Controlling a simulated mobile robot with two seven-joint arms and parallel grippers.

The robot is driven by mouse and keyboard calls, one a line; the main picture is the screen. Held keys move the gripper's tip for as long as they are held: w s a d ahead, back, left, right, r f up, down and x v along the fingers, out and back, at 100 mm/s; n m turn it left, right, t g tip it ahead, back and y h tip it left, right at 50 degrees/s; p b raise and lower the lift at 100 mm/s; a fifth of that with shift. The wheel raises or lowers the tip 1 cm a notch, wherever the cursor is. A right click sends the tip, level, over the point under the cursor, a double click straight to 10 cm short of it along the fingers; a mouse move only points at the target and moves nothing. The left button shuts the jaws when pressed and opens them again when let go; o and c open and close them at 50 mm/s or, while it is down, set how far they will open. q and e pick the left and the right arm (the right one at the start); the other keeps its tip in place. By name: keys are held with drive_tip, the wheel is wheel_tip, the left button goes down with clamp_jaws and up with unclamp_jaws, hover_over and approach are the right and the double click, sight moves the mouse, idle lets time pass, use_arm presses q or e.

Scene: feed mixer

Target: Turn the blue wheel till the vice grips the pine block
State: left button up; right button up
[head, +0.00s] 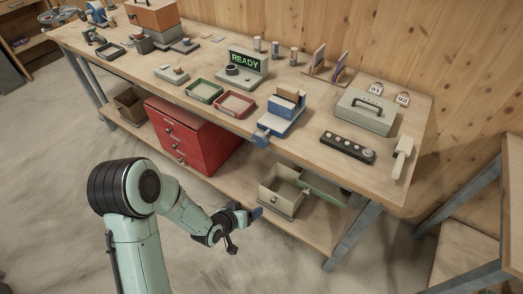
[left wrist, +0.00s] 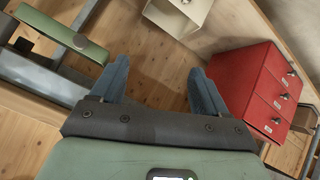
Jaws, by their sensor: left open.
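The blue vice (head: 283,121) stands at the front edge of the workbench in the head view. The pine block (head: 291,97) sits at its jaws; I cannot tell whether they touch it. The blue wheel (head: 261,140) is at the vice's front end, at the bench edge. My left gripper (head: 246,229) is below and in front of the bench, well apart from the wheel. In the left wrist view my left gripper (left wrist: 158,68) has its two blue fingers wide apart with nothing between them. The vice is not visible there. My right gripper is not in view.
The red drawer cabinet (head: 190,137) stands on the lower shelf; it also shows in the left wrist view (left wrist: 250,92). A cream drawer box (head: 281,192) and a green one (head: 322,190) are beside it. A button strip (head: 348,147) lies right of the vice, trays left.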

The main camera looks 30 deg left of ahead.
use_arm(q)
drive_tip(key=w+a+r+m+t+b, duration=0.1)
drive_tip(key=w+a+r+t+b, duration=0.25)
drive_tip(key=r, duration=0.45)
drive_tip(key=m+t+b, duration=0.2)
drive_tip(key=t+b, duration=0.3)
approach(258, 141)
drive_tip(key=w, duration=1.1)
drive_tip(key=shift+d+r+b, duration=0.2)
drive_tip(key=shift+d+b, duration=0.15)
drive_tip(key=shift+b, duration=0.05)
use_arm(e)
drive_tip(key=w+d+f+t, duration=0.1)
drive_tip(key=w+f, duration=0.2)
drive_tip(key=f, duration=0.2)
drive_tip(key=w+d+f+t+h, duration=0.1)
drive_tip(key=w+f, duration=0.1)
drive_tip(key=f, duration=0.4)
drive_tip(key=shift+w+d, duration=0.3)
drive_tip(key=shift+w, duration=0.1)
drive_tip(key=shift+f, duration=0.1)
